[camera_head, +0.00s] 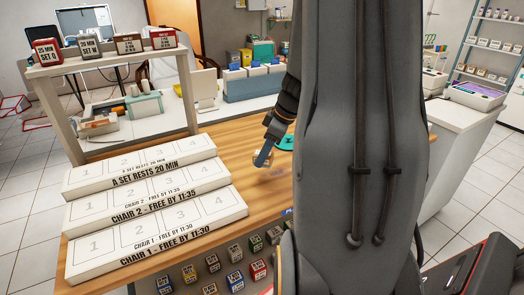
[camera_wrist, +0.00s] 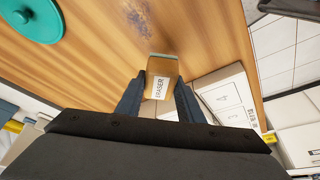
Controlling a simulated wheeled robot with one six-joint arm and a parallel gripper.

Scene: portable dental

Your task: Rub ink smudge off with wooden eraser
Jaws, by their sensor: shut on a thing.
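My gripper (camera_wrist: 159,98) is shut on the wooden eraser (camera_wrist: 162,68), a tan block with a white label reading "ERASER". The eraser sits between the two dark fingers in the wrist view. A dark bluish ink smudge (camera_wrist: 138,15) marks the bare wooden table top (camera_wrist: 95,65), beyond the eraser's end and apart from it in the picture. In the head view my gripper (camera_head: 264,156) is over the table, left of my large grey arm. I cannot tell whether the eraser touches the wood.
A teal disc (camera_wrist: 36,18) lies on the table; it also shows in the head view (camera_head: 286,142). A white stepped rack (camera_head: 155,213) with numbered slots stands left of my gripper. Several labelled small blocks (camera_head: 235,280) stand at the front. A raised shelf (camera_head: 110,57) holds labelled boxes.

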